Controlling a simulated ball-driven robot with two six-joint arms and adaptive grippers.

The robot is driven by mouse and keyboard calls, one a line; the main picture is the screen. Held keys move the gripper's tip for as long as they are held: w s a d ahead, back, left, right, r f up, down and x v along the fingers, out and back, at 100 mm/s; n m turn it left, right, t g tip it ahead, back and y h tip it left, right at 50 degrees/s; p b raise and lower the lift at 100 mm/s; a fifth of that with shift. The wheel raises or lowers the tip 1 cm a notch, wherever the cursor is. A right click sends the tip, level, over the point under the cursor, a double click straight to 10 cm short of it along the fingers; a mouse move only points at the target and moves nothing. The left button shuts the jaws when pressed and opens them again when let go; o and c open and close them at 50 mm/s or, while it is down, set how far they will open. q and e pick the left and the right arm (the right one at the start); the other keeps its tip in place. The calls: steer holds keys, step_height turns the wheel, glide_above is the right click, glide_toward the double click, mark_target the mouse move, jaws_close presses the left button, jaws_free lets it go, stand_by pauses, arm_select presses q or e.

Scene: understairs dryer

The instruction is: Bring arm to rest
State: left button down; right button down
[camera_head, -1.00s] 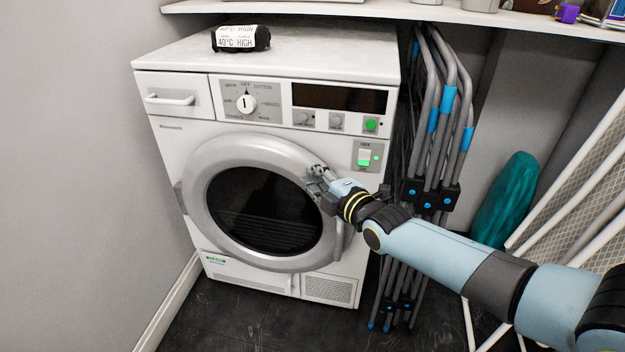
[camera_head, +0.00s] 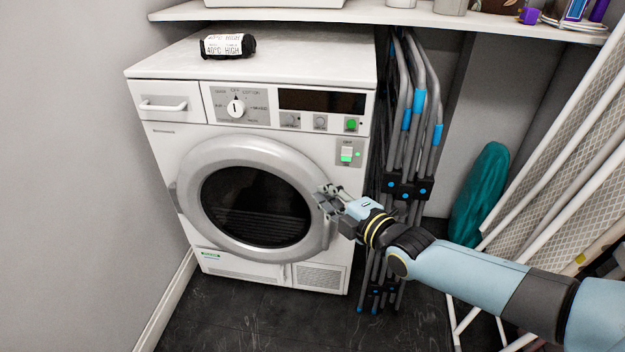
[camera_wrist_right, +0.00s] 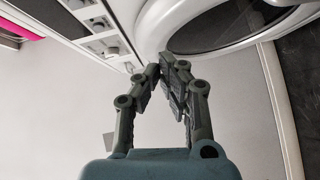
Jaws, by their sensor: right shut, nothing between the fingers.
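My right arm (camera_head: 470,277) reaches in from the lower right in the head view. My right gripper (camera_head: 326,196) is in front of the right edge of the dryer door (camera_head: 192,193), and I cannot tell the exact gap. In the right wrist view the right gripper (camera_wrist_right: 168,62) has its fingertips together with nothing between them, and the dryer front and door ring (camera_wrist_right: 220,42) lie beyond. The white dryer (camera_head: 150,145) has its round door shut. My left gripper is not in view.
A black roll with a white label (camera_head: 227,46) lies on the dryer top. Folded grey racks (camera_head: 410,120) stand right of the dryer. A teal item (camera_head: 480,195) and a white mesh-covered frame (camera_head: 575,150) are further right. A shelf (camera_head: 400,15) runs above. Dark floor (camera_head: 240,320) is clear in front.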

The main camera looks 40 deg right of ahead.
steer(key=s+a+f+m+g, duration=0.2)
steer(key=s+f+m+g, duration=0.15)
steer(key=s+f, duration=0.85)
steer(key=s+a+f+m+g, duration=0.25)
steer(key=s+f+g, duration=0.25)
steer(key=s+f, duration=0.7)
steer(key=s+f+m+g, duration=0.3)
steer(key=s+f+m, duration=0.1)
steer(key=s, duration=0.7)
steer(key=s+a+f+m+g, duration=0.1)
steer(key=s+f+m+g, duration=0.3)
steer(key=s, duration=0.7)
steer(key=shift+s+a+f+m, duration=0.15)
steer(key=shift+a+m, duration=0.15)
steer(key=shift+m, duration=0.4)
steer(key=shift+g, duration=0.25)
steer(key=c, duration=2)
jaws_free()
